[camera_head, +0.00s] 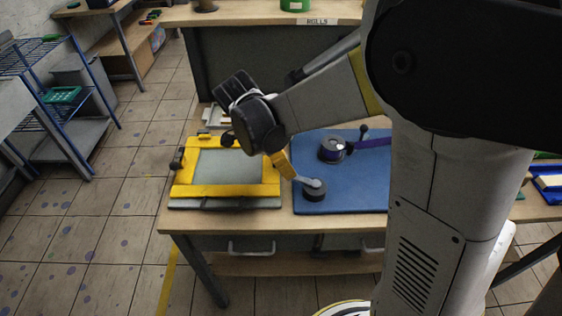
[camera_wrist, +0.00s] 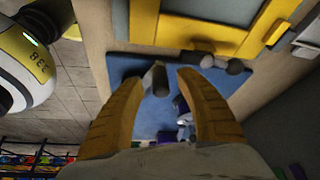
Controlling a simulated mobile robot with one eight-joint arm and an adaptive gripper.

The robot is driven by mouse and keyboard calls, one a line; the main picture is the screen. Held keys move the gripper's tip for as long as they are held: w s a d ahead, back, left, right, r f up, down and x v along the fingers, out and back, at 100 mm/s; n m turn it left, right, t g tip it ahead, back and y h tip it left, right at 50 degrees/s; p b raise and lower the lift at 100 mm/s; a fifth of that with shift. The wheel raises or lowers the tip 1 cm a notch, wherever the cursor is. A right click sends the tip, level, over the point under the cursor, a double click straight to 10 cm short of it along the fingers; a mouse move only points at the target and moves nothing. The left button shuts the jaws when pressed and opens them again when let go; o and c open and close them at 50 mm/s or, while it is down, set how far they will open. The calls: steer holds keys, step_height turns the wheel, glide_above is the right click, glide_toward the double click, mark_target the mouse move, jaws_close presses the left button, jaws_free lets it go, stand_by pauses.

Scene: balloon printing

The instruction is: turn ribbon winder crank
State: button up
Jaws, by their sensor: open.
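The ribbon winder sits on a blue mat (camera_head: 345,200) on the table. In the head view, a dark round piece (camera_head: 314,194) with a light grey arm on top, apparently the crank, is near the mat's front left. My gripper (camera_head: 289,172) reaches down beside it from the upper left, with one yellow finger showing. In the wrist view, both yellow fingers of my gripper (camera_wrist: 157,79) are open. A grey upright post (camera_wrist: 156,80), likely the crank handle, shows between the fingertips. I cannot tell whether either finger touches it. A dark spool with purple ribbon (camera_head: 332,150) stands farther back.
A yellow-framed printing screen (camera_head: 225,170) lies just left of the mat. A small dark-knobbed post (camera_head: 363,132) stands at the mat's back. A counter (camera_head: 240,15) is behind. Floor is clear at left, beside a blue wire rack (camera_head: 60,100).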

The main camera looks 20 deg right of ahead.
steer(key=shift+x, duration=0.85)
jaws_close()
